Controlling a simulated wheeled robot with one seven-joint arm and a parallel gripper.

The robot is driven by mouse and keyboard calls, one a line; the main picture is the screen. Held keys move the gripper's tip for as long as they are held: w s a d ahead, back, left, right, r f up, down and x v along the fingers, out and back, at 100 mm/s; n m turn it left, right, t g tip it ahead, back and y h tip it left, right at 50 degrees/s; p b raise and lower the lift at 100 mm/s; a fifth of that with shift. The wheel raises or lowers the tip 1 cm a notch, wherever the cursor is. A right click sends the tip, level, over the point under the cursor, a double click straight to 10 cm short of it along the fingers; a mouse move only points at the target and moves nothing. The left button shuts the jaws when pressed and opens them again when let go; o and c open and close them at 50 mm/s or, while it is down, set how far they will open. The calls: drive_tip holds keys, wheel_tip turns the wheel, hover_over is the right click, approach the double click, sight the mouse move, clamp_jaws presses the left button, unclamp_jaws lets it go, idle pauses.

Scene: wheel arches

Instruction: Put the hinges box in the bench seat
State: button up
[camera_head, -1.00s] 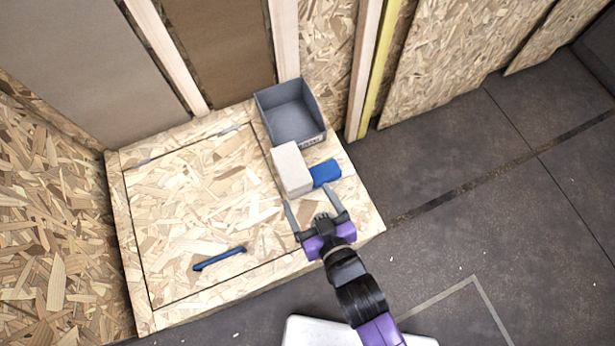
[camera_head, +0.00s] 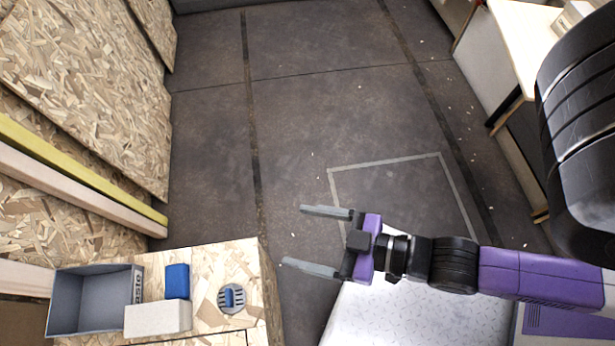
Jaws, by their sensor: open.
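No readable label tells me which thing is the hinges box. My gripper (camera_head: 306,238) is open and empty, to the right of the bench seat, with its fingers pointing left over the floor.
A pale worktop (camera_head: 510,45) with a pale box (camera_head: 574,14) stands at the upper right. The dark floor (camera_head: 320,110) between is clear.

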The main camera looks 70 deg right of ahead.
drive_tip(key=shift+o, duration=0.5)
drive_tip(key=s+d+r+m+h, duration=0.1)
drive_tip(key=s+d+r+h, duration=0.1)
drive_tip(key=r, duration=0.4)
drive_tip(key=shift+s+d+m, duration=0.3)
drive_tip(key=shift+s+d, duration=0.05)
drive_tip(key=shift+s, duration=0.55)
